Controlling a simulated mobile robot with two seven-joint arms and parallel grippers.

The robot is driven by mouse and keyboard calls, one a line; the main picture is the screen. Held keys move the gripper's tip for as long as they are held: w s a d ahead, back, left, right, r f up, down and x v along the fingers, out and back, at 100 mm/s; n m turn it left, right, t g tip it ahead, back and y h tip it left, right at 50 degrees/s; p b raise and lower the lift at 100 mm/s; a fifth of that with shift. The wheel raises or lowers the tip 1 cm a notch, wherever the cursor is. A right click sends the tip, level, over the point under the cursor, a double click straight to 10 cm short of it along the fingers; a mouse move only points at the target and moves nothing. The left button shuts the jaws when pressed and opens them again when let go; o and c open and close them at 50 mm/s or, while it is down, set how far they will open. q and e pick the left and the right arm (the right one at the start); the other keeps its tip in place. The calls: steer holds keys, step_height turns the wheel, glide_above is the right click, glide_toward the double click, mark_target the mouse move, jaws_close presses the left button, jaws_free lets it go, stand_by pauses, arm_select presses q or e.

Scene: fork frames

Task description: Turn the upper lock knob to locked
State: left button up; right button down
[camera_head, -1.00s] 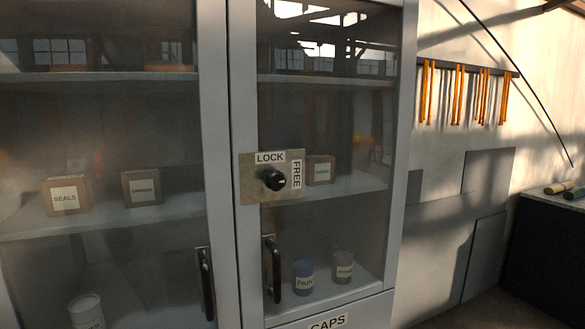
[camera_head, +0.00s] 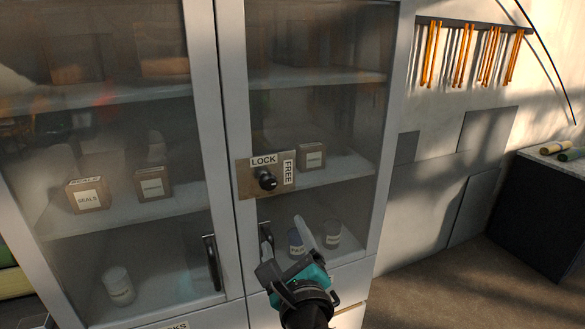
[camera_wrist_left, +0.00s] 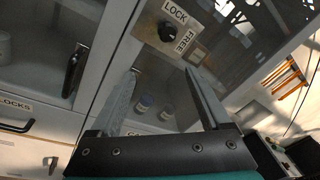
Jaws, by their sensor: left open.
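The black lock knob (camera_head: 267,180) sits on a brass-coloured plate (camera_head: 246,183) on the right glass door of a grey cabinet. A LOCK label (camera_head: 264,160) is above the knob and a FREE label (camera_head: 289,172) is to its right. I cannot tell which label the knob points at. My left gripper (camera_head: 286,236) is open and empty, below the knob and apart from it, in front of the right door's lower part. The knob also shows in the left wrist view (camera_wrist_left: 174,32), beyond and above the open fingers (camera_wrist_left: 161,73). My right gripper is not in view.
A black handle (camera_head: 213,263) is on the left door; the right door's handle is partly hidden by my left gripper. Boxes and jars stand on shelves behind the glass.

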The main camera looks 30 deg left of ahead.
mark_target(269, 185)
arm_select(q)
steer(key=shift+y, duration=0.3)
steer(key=r+p+x, duration=0.1)
steer(key=x, duration=0.3)
steer(key=r+x, duration=0.1)
steer(key=x, duration=0.4)
steer(key=r+p+x, duration=0.1)
steer(key=x, duration=0.4)
steer(key=shift+a+r+p, duration=0.15)
steer(key=shift+r+p, duration=0.05)
steer(key=shift+p, duration=0.15)
jaws_close()
